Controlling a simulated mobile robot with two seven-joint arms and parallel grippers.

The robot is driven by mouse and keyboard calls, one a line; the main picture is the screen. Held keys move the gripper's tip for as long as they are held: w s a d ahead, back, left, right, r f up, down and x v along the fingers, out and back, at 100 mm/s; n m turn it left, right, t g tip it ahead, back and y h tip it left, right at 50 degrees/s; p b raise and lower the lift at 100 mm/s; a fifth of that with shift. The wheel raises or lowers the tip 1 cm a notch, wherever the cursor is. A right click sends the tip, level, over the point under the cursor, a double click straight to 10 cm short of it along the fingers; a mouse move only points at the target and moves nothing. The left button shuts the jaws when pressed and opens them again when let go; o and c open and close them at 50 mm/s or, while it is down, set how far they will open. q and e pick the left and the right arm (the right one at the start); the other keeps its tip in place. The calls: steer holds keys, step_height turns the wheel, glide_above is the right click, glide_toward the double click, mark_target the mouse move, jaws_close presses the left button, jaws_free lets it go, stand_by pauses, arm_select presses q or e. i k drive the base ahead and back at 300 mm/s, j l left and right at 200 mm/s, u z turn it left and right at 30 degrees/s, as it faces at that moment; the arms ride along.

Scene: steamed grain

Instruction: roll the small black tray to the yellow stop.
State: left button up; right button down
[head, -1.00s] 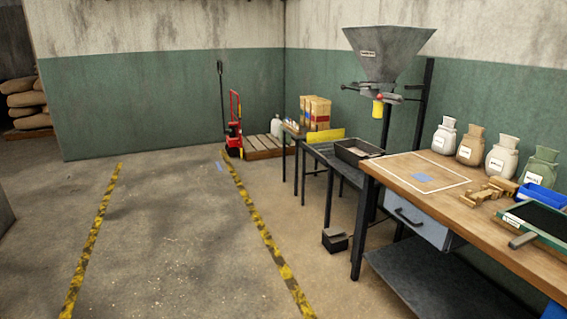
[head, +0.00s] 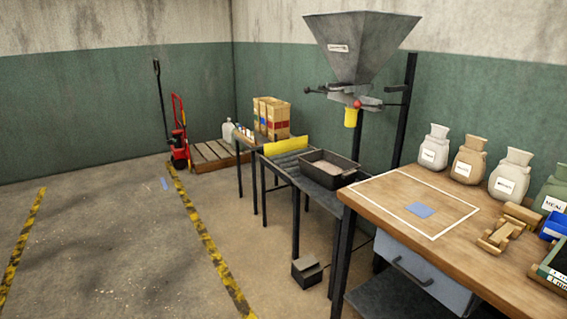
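The small black tray (head: 345,178) sits on the near end of a dark roller conveyor (head: 281,161), under the grey hopper (head: 358,50). Light brown grain shows inside the tray. The yellow stop (head: 286,146) is an upright yellow plate at the far left end of the conveyor, apart from the tray. A short stretch of bare rollers lies between them. Neither of my grippers is in view.
A wooden workbench (head: 385,190) adjoins the conveyor's near end, with several labelled sacks (head: 434,147) along the wall. A black box (head: 306,270) sits on the floor by the conveyor legs.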

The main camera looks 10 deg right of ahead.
mark_target(332, 171)
steer(key=i, duration=1.4)
steer(key=i+z, duration=0.15)
steer(key=i, duration=0.25)
steer(key=i+j+z, duration=0.15)
steer(key=i, duration=0.3)
steer(key=i+j+z, duration=0.2)
steer(key=i, duration=0.2)
steer(key=i+j+z, duration=0.15)
steer(key=i, duration=0.25)
